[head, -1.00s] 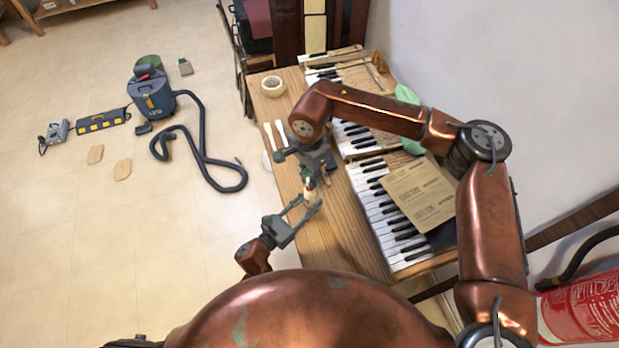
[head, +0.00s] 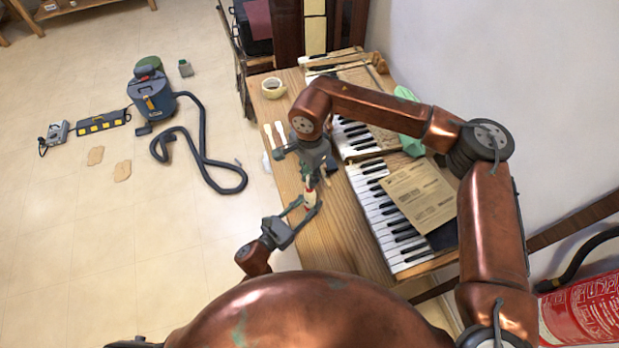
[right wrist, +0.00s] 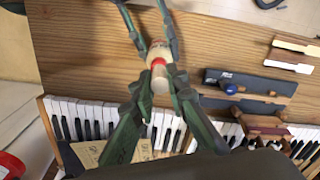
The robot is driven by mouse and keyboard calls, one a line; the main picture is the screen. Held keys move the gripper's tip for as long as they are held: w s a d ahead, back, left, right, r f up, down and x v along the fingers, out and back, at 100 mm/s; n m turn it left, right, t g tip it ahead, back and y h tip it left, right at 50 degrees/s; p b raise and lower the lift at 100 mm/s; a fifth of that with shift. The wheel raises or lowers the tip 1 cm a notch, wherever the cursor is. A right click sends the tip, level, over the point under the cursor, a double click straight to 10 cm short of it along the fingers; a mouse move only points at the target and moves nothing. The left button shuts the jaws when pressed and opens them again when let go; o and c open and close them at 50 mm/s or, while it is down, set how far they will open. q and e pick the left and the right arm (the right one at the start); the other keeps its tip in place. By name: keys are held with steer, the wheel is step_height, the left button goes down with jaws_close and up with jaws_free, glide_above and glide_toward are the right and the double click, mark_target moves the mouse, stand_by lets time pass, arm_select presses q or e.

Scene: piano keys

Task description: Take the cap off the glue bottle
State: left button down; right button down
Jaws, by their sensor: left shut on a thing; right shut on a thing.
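The small glue bottle (head: 310,198) is pale with a red band and stands about upright between my two grippers, over the table's left edge. In the right wrist view the bottle (right wrist: 158,52) shows end-on, with its cream cap (right wrist: 160,82) towards the camera. My left gripper (head: 307,204) comes in from the lower left and is shut on the bottle's body. My right gripper (head: 311,184) is above it, pointing down, shut on the cap. In the head view the right fingers mostly hide the cap. I cannot tell whether the cap is loose from the bottle.
The wooden table (head: 335,235) bears piano keyboards (head: 385,215), paper sheets (head: 415,195) and a tape roll (head: 273,87). A dark tool holder (right wrist: 250,82) and key pieces (right wrist: 290,58) lie near the grippers. A vacuum cleaner (head: 152,98) stands on the floor at left.

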steer(key=shift+r, duration=0.35)
steer(key=shift+r, duration=2)
arm_select(q)
steer(key=c, duration=1.4)
jaws_free()
steer(key=shift+a, duration=0.1)
